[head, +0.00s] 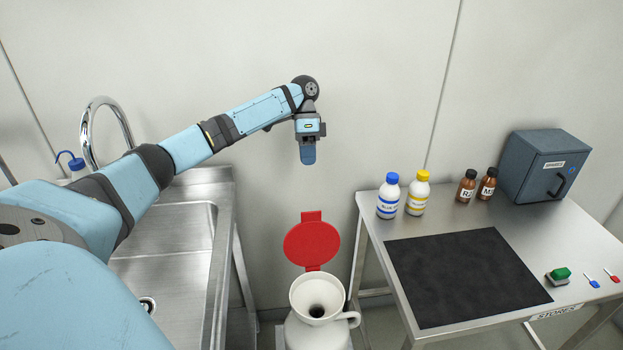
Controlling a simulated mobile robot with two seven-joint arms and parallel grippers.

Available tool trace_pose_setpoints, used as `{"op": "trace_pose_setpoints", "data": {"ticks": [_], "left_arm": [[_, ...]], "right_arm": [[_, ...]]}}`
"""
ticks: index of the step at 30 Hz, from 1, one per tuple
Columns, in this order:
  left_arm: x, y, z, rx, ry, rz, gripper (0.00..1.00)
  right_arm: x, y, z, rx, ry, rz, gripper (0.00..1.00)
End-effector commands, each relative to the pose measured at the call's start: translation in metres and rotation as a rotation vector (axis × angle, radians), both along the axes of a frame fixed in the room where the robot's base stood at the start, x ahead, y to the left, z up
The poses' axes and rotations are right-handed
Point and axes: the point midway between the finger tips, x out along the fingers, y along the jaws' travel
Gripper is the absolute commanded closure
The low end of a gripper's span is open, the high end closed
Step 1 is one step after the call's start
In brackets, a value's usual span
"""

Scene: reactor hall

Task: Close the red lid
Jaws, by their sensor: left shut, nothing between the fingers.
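The red lid (312,244) stands open and upright at the back of a white container (303,332) with a funnel mouth (318,298). The container is on the floor between the sink and the table, with a handle on its right side. The funnel's dark opening is uncovered. My left gripper (308,158) is shut and empty, pointing down. It appears above the lid in the picture and apart from it. My right gripper is not in view.
A steel sink (222,240) with a tap (104,112) is at left. At right, a steel table (375,262) holds a black mat (465,275), a blue-capped bottle (388,198), a yellow-capped bottle (417,196), brown bottles (466,187) and a grey cabinet (540,168). The wall is behind.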

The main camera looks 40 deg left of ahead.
Motion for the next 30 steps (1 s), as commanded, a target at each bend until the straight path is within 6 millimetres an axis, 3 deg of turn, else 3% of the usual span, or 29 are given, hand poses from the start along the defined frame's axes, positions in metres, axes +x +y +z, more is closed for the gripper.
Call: {"op": "trace_pose_setpoints", "data": {"ticks": [15, 22, 30], "left_arm": [[-0.029, -0.035, -0.087, 0.0, 0.002, -0.002, 1.0], [-0.047, -0.058, -0.079, 0.001, 0.0, -0.003, 1.0], [-0.051, -0.063, -0.078, 0.0, 0.0, 0.001, 1.0]], "right_arm": [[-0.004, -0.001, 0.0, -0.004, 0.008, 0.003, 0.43], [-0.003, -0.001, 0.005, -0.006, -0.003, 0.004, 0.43], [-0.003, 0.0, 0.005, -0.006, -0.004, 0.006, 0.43]]}}
